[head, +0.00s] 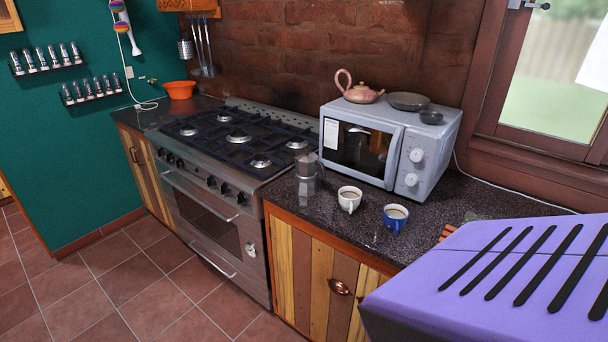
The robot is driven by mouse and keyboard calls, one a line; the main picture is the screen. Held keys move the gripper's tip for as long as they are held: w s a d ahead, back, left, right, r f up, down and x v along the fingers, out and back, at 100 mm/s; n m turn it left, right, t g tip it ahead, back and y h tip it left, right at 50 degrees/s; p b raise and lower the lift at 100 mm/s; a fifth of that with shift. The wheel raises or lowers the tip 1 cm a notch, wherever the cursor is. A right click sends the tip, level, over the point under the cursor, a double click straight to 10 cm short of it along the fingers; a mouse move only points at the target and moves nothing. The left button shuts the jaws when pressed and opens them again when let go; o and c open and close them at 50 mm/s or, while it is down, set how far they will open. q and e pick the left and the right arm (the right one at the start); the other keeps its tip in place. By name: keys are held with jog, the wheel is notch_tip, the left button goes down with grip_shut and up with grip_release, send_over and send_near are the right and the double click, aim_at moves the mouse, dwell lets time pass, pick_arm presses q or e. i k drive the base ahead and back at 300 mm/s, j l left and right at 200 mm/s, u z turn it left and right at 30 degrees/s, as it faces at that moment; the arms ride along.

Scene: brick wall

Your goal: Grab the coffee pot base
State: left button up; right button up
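A grey metal coffee pot (307,176) stands upright on the dark speckled counter (340,222), between the stove and the microwave. Its lower part, the base (307,187), rests on the counter. I cannot tell whether the base is separate from the upper part. Neither of my grippers shows in the head view.
A white cup (349,200) and a blue cup (395,218) stand right of the pot. The microwave (389,144) is behind, with a teapot (361,93) on top. The gas stove (225,150) is left. A purple slotted surface (490,275) fills the lower right corner.

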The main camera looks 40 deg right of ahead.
aim_at(302, 189)
jog(key=i+j+z, duration=0.1)
jog(key=i+z, duration=0.3)
jog(key=i+j+z, duration=0.15)
jog(key=z, duration=0.25)
jog(key=i+j+z, duration=0.25)
jog(key=z, duration=0.2)
jog(key=i+j+z, duration=0.2)
jog(key=z, duration=0.2)
jog(key=i+j+z, duration=0.2)
jog(key=z, duration=0.25)
jog(key=i+j+z, duration=0.15)
jog(key=j+z, duration=0.7)
jog(key=i+j+z, duration=0.1)
jog(key=j+z, duration=0.3)
